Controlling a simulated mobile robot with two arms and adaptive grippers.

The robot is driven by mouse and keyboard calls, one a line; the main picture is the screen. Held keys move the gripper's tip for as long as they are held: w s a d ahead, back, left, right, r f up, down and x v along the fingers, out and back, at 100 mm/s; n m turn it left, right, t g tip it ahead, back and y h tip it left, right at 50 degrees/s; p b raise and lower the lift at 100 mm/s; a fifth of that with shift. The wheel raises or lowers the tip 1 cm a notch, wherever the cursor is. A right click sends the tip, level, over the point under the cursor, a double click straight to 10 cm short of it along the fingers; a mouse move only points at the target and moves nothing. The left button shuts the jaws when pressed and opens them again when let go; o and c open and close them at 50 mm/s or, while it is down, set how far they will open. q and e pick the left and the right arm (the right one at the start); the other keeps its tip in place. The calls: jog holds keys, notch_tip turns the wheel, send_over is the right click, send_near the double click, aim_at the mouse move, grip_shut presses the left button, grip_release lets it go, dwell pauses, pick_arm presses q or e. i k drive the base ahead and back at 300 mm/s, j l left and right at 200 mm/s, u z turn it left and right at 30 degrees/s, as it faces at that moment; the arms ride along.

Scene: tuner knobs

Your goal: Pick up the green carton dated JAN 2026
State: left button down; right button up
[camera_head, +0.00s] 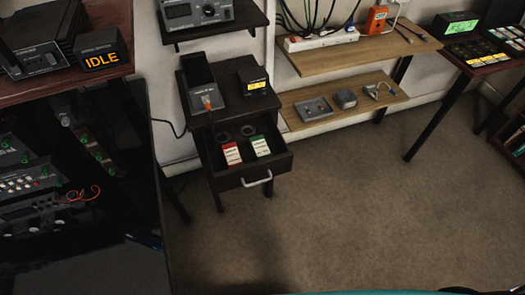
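A green and white carton (260,146) stands in the right part of an open drawer (230,182) of a small dark cabinet. A red and white carton (231,154) is beside it on the left, a little apart. The print on both is too small to read, so I cannot tell any date. Two dark round things lie behind them in the drawer. Neither of my grippers is in view.
The drawer sticks out towards me with a pale handle (257,180). Devices stand on the cabinet top (230,107). A wooden shelf unit (300,95) is to the right, a dark rack to the left. The carpet (330,220) in front is clear.

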aim_at(260, 149)
jog(key=l+u, duration=0.1)
jog(key=u, duration=0.4)
jog(key=i+l+u, duration=0.1)
jog(key=u, duration=0.4)
jog(key=l+u, duration=0.2)
jog(key=u, duration=0.25)
jog(key=l+u, duration=0.25)
jog(key=l, duration=0.25)
jog(key=l+u, duration=0.25)
jog(key=l, duration=0.25)
jog(key=k+l+u, duration=0.25)
jog(key=l, duration=0.25)
jog(key=i, duration=0.1)
